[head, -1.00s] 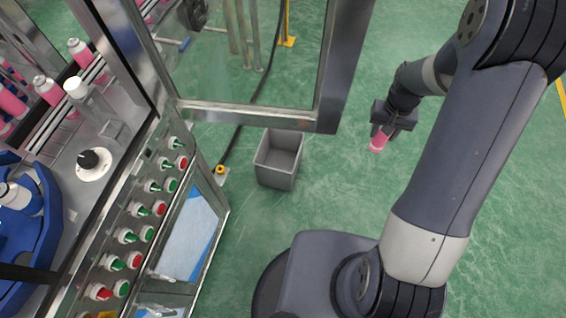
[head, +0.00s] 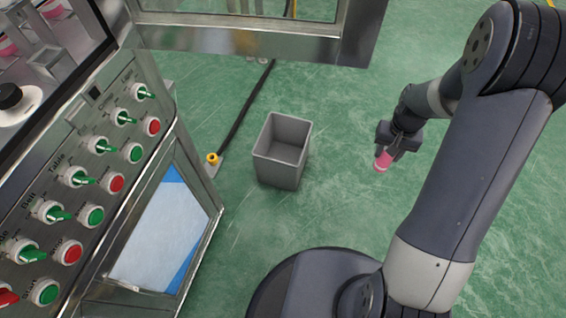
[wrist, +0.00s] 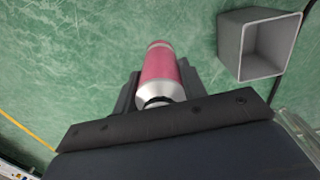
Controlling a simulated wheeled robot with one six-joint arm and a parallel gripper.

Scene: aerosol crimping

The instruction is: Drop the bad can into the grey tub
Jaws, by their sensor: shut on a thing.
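The can is pink with a silver shoulder and shows in the wrist view (wrist: 160,72). My gripper (head: 391,153) is shut on the can (head: 382,161), with a finger on each side of it. The can is held out over the green floor, to the right of the tub and apart from it. The grey tub (head: 264,168) is an open, square-mouthed bin standing on the floor in the middle of the head view. Its inside looks empty. It also shows at the upper right of the wrist view (wrist: 232,49).
A machine with a panel of green and red buttons (head: 90,216) stands to the left of the tub. A metal-framed glass guard (head: 250,42) is behind it. A black cable (head: 245,112) runs along the floor to a yellow fitting (head: 212,159). The floor between tub and gripper is clear.

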